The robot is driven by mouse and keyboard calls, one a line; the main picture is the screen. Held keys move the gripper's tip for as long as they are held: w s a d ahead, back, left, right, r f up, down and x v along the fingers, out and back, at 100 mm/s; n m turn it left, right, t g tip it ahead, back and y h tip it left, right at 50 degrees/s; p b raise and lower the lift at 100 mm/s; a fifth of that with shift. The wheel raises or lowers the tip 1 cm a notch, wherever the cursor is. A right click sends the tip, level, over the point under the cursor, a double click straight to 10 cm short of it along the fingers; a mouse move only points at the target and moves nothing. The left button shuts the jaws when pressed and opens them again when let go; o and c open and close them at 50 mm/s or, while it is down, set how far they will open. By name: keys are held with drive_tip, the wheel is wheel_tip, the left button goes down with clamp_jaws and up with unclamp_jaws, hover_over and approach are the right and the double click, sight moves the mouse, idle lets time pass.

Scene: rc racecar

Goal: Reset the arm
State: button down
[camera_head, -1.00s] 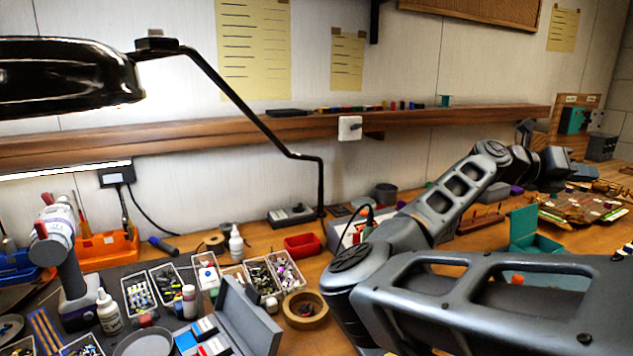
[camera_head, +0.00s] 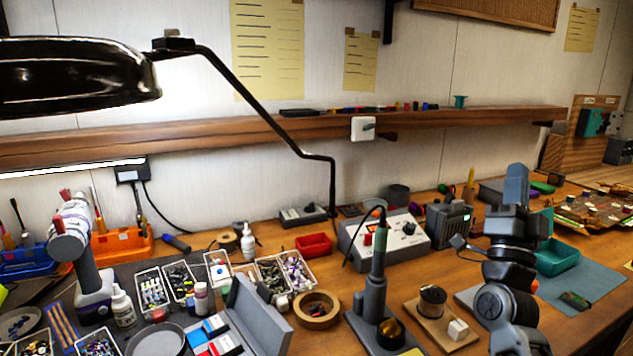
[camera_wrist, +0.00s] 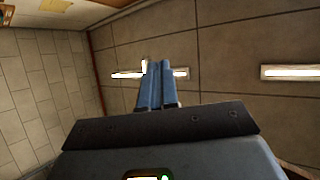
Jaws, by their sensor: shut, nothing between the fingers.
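My gripper (camera_head: 516,172) stands at the right in the head view, above the workbench, with its fingers pointing up. My arm is folded below it. In the wrist view the two blue-grey fingers (camera_wrist: 156,85) lie together, shut, with nothing between them. Behind the fingers the wrist view shows only tiled wall or ceiling panels and bright strip lights (camera_wrist: 290,72), with no bench object near the fingertips.
A soldering station (camera_head: 385,237) and its iron in a stand (camera_head: 375,290) are left of my arm. A teal open box (camera_head: 557,257) is close on its right. A black lamp (camera_head: 75,75) hangs at upper left. A wooden shelf (camera_head: 230,134) runs along the wall.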

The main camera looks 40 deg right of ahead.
drive_tip(key=s+a+f+n+t+y, duration=0.1)
drive_tip(key=a+f+n+t+y, duration=0.4)
drive_tip(key=a+f+n+y, duration=0.4)
drive_tip(key=s+a+f+n+t+y, duration=0.1)
drive_tip(key=a+f+n+t+y, duration=0.4)
drive_tip(key=a+n+y, duration=0.5)
drive_tip(key=s+a+f+n+g+y, duration=0.2)
drive_tip(key=s+a+f+g+y, duration=0.1)
drive_tip(key=s+a, duration=0.5)
drive_tip(key=s+a+f+n+g+y, duration=0.2)
drive_tip(key=s+a+f+g+y, duration=0.1)
drive_tip(key=s+a, duration=0.5)
wheel_tip(320, 180, down, 2)
drive_tip(key=shift+s+a+f+g, duration=0.25)
drive_tip(key=shift+a+g, duration=0.55)
drive_tip(key=shift+a, duration=0.45)
